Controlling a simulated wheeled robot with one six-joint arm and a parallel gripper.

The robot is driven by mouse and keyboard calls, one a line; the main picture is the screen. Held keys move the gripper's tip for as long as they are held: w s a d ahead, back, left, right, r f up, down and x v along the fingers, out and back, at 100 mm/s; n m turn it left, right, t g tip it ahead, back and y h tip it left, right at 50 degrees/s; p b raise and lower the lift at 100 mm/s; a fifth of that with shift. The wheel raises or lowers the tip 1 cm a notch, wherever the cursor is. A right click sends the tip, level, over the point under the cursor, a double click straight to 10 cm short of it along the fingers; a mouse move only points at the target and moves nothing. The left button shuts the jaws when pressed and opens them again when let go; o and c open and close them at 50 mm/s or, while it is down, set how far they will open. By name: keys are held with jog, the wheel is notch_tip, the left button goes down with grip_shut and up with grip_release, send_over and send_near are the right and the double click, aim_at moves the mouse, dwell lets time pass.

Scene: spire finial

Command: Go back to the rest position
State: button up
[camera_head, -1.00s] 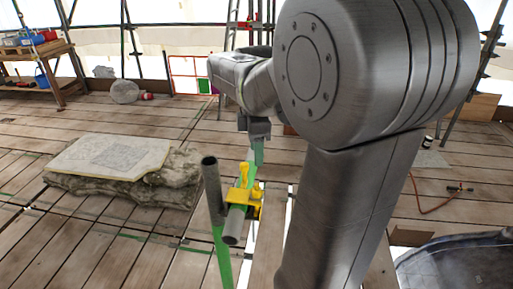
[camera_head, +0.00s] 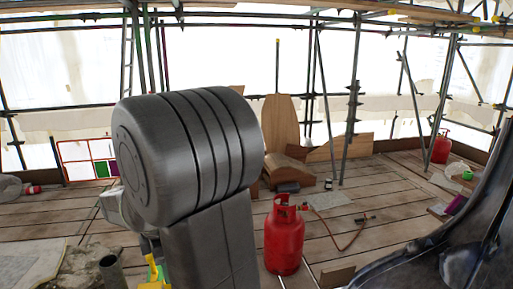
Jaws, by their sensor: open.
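My arm fills the left-middle of the head view, its thick grey elbow in front. My gripper (camera_head: 156,268) shows only in part at the lower left, behind the arm, with a green piece at its tip; it is open. Just below it is the yellow clamp (camera_head: 152,285), cut off by the bottom edge. The grey upright tube (camera_head: 111,270) stands to the left of the clamp. Whether the gripper touches the clamp cannot be told.
A red gas cylinder (camera_head: 284,238) stands on the plank deck right of my arm. A dark curved metal form (camera_head: 450,240) fills the lower right. A pale slab (camera_head: 28,262) lies at lower left. Scaffold poles (camera_head: 350,100) line the back. Planks between are mostly clear.

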notch_tip(320, 180, down, 5)
jog(key=shift+r, duration=0.1)
dwell(0.5)
